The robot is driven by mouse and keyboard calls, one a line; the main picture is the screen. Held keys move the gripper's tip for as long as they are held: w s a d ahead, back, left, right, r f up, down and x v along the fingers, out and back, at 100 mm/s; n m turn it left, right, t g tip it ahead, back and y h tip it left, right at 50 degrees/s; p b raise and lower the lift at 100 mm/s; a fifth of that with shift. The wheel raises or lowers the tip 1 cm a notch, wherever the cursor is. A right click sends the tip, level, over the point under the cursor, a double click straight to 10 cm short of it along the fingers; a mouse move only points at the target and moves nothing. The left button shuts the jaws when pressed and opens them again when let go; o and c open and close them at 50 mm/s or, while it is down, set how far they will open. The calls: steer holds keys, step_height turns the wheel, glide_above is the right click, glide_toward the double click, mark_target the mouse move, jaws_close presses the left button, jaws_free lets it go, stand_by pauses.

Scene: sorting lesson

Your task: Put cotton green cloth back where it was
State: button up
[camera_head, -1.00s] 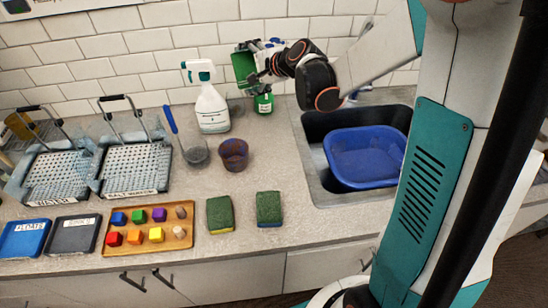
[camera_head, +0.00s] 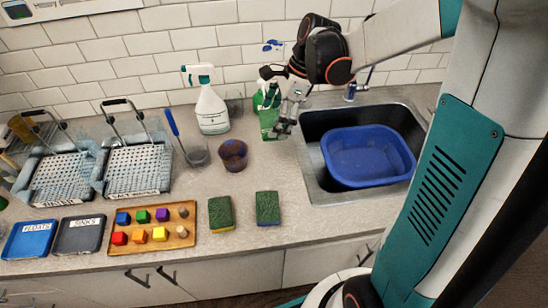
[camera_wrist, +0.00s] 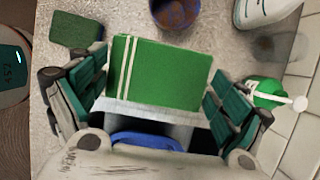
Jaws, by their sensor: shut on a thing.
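The green cloth (camera_wrist: 165,75), a folded block with two white stripes, sits between the fingers of my gripper (camera_wrist: 155,95) in the wrist view. In the head view the cloth (camera_head: 268,122) hangs under my gripper (camera_head: 279,114), left of the sink, in front of a green bottle (camera_head: 262,97) that it partly hides. My gripper is shut on the cloth. I cannot tell whether the cloth touches the counter.
A blue tub (camera_head: 367,153) sits in the sink (camera_head: 312,128). A white spray bottle (camera_head: 211,108) and a dark cup (camera_head: 233,155) stand left of the cloth. Two sponges (camera_head: 221,213) lie at the front. Bare counter (camera_head: 275,172) lies between them and the cloth.

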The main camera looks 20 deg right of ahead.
mark_target(270, 163)
step_height(270, 163, down, 16)
steer(key=b, duration=0.4)
steer(key=shift+w, duration=0.1)
steer(key=shift+r, duration=0.1)
steer(key=o, duration=0.7)
steer(key=shift+r, duration=0.1)
steer(key=p+v, duration=0.3)
steer(key=v, duration=0.8)
steer(key=shift+d+r, duration=0.2)
steer(key=shift+r, duration=0.15)
